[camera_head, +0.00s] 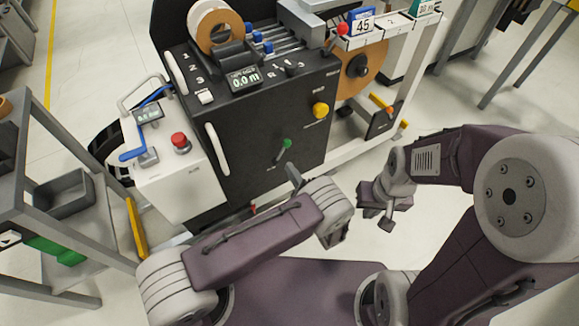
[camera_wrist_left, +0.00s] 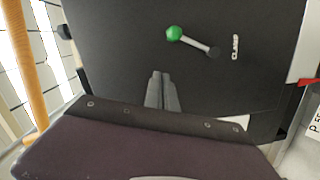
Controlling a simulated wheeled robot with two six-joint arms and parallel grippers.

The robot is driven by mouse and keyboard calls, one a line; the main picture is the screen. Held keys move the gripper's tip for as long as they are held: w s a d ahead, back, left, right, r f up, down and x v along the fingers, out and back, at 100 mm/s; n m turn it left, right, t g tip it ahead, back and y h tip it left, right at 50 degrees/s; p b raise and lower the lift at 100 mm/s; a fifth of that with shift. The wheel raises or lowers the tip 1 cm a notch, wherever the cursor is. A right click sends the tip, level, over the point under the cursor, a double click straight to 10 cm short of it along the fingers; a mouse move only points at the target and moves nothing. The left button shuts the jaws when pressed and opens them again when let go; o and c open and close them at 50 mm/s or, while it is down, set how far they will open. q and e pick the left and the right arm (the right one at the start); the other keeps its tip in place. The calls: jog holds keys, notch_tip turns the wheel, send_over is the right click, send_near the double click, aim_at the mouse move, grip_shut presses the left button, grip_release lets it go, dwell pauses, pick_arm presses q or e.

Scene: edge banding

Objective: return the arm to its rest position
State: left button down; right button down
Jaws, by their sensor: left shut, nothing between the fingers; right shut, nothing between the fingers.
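My left arm reaches in from the lower left in the head view. My left gripper (camera_head: 293,174) is partly hidden behind its own wrist, in front of the black machine's front panel (camera_head: 245,135). In the left wrist view its fingers (camera_wrist_left: 162,78) are together and empty, pointing at the panel. They appear below the green-knobbed clamp lever (camera_wrist_left: 174,33), apart from it in the picture; the lever also shows in the head view (camera_head: 286,144). My right gripper (camera_head: 378,214) is shut and empty, hanging over open floor to the right of the machine.
A white control box (camera_head: 180,180) with a red button stands left of the panel. A grey rack (camera_head: 50,205) with a tray is at far left. A yellow knob (camera_head: 320,110) and a large brown roll (camera_head: 362,68) are at the machine's right. Floor beneath my right gripper looks clear.

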dwell(0.3)
pick_arm(q)
jog(key=s+a+r+n+g+y, duration=0.2)
jog(key=s+a+n+g, duration=0.1)
jog(key=a+n+g, duration=0.45)
jog(key=s+a+r+n+g+y, duration=0.1)
jog(key=s+a+r+n+g, duration=0.2)
jog(key=a+n, duration=0.6)
jog(key=s+r+n+g+h, duration=0.2)
jog(key=s+n+g+h, duration=0.7)
jog(key=n, duration=1.1)
jog(key=s+r+n+t+h+p, duration=0.1)
jog(key=r+n+t+p, duration=0.1)
jog(key=r+n+p, duration=0.6)
jog(key=s+d+r+n+t+h+p, duration=0.1)
jog(key=s+r+n+t+h+p, duration=0.1)
jog(key=r+n+p, duration=0.6)
notch_tip(320, 180, up, 11)
jog(key=t+p, duration=0.1)
jog(key=p, duration=0.5)
jog(key=shift+s+d+p, duration=0.15)
jog(key=shift+d+p, duration=0.1)
jog(key=shift+p, duration=0.05)
